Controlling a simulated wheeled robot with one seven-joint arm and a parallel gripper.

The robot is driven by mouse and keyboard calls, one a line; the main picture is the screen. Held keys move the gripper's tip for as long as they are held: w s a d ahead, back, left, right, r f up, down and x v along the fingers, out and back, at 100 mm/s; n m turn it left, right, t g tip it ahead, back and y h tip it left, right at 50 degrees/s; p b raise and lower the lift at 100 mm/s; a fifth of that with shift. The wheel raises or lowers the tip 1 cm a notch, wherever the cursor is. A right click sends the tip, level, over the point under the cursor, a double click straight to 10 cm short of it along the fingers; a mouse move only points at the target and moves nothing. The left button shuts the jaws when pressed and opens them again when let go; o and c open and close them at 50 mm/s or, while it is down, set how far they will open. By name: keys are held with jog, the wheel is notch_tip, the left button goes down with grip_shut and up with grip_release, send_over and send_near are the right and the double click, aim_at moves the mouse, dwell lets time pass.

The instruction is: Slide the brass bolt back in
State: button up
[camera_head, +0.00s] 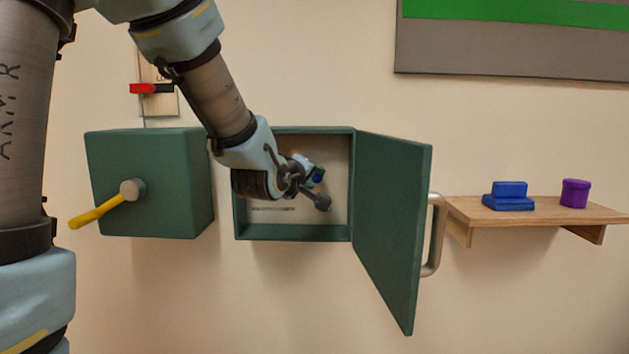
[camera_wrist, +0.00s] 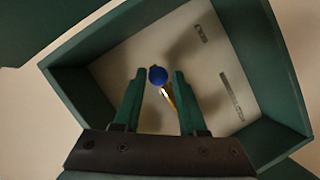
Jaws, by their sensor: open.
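The brass bolt (camera_wrist: 168,97) shows in the wrist view as a short gold rod with a round blue knob (camera_wrist: 157,75) at its end, inside an open green wall box. In the head view the blue knob (camera_head: 318,175) is partly hidden by my gripper (camera_head: 307,187), which reaches into the box (camera_head: 295,234). My gripper (camera_wrist: 158,74) is open. In the wrist view its two dark green fingers stand on either side of the blue knob, with a small gap to each. I cannot tell how far the bolt stands out.
The box's green door (camera_head: 392,220) is swung open to the right, with a metal handle (camera_head: 435,235). A closed green box (camera_head: 150,185) with a yellow lever (camera_head: 98,213) is left. A wooden shelf (camera_head: 530,213) holds a blue block (camera_head: 508,197) and purple pot (camera_head: 574,194).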

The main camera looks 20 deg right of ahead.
jog(key=b+v, duration=0.1)
jog(key=v, duration=0.8)
jog(key=shift+s+a, duration=0.15)
jog(key=shift+a, duration=0.1)
jog(key=w+a+f+m+g+y+p, duration=0.1)
jog(key=w+a+f+g+y, duration=0.25)
jog(key=a+f+y, duration=0.65)
jog(key=s+a+f+m+g, duration=0.1)
jog(key=s+a+f+g, duration=0.1)
jog(key=a, duration=0.4)
jog(key=s+a+f+m+g, duration=0.1)
jog(key=s+a+f+g, duration=0.1)
jog(key=a+f, duration=0.3)
jog(key=s+a+f+g+p, duration=0.1)
jog(key=s+a+f+g, duration=0.1)
jog(key=a, duration=0.4)
jog(key=s+f, duration=0.1)
jog(key=s, duration=0.1)
jog(key=shift+s+a+f+m, duration=0.3)
jog(key=shift+a+m, duration=0.05)
jog(key=shift+m, duration=0.05)
